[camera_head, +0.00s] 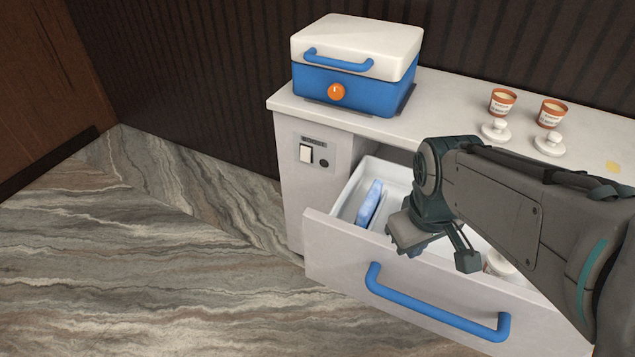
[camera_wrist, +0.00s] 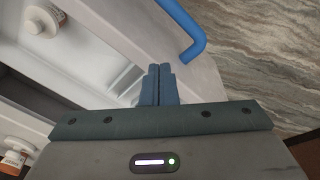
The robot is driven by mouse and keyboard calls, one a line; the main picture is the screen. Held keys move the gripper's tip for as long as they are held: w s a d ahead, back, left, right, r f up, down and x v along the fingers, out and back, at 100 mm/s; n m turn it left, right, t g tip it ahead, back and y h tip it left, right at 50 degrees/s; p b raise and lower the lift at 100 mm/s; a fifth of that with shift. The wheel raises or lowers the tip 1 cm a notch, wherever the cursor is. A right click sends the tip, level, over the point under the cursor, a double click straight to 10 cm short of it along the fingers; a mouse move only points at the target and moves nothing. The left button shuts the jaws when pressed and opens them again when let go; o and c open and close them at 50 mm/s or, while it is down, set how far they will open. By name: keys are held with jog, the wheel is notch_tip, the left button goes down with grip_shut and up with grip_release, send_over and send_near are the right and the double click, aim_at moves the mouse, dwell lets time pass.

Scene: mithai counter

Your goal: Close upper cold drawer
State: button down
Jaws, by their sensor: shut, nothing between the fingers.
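The upper cold drawer (camera_head: 335,238) is pulled out of the white counter, its white inside showing. Its blue bar handle (camera_head: 430,308) runs along the front face and also shows in the wrist view (camera_wrist: 182,24). My gripper (camera_head: 416,252) is over the open drawer, close behind the top edge of its front panel. In the wrist view the two fingers (camera_wrist: 160,70) are together with nothing between them, beside the drawer front's edge. I cannot tell whether they touch it. My arm hides part of the drawer's right side.
A blue packet (camera_head: 369,204) and a white tub (camera_head: 499,265) are in the drawer. The marbled floor (camera_head: 150,260) at left is clear.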

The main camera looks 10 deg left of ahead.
jog(key=w+a+f+n+b, duration=0.2)
jog(key=a+f+n+b, duration=0.1)
jog(key=a+n, duration=0.95)
jog(key=n+b, duration=0.2)
jog(key=n, duration=1.2)
send_near(306, 249)
jog(key=s+a+r, duration=0.1)
jog(key=s+r, duration=0.2)
jog(key=s, duration=0.4)
jog(key=shift+t+h, duration=0.3)
jog(key=shift+t, duration=0.1)
jog(key=w+f+b, duration=0.1)
jog(key=w+f, duration=0.1)
jog(key=f, duration=0.1)
jog(key=w+d+f+b, duration=0.1)
jog(key=w+f+b, duration=0.1)
jog(key=f, duration=0.1)
jog(key=w+f+b, duration=0.1)
jog(key=w+f, duration=0.1)
jog(key=f, duration=0.1)
jog(key=shift+w+d+f+b, duration=0.1)
jog(key=shift+d+f+b, duration=0.2)
jog(key=shift+b, duration=0.05)
jog(key=shift+w, duration=0.1)
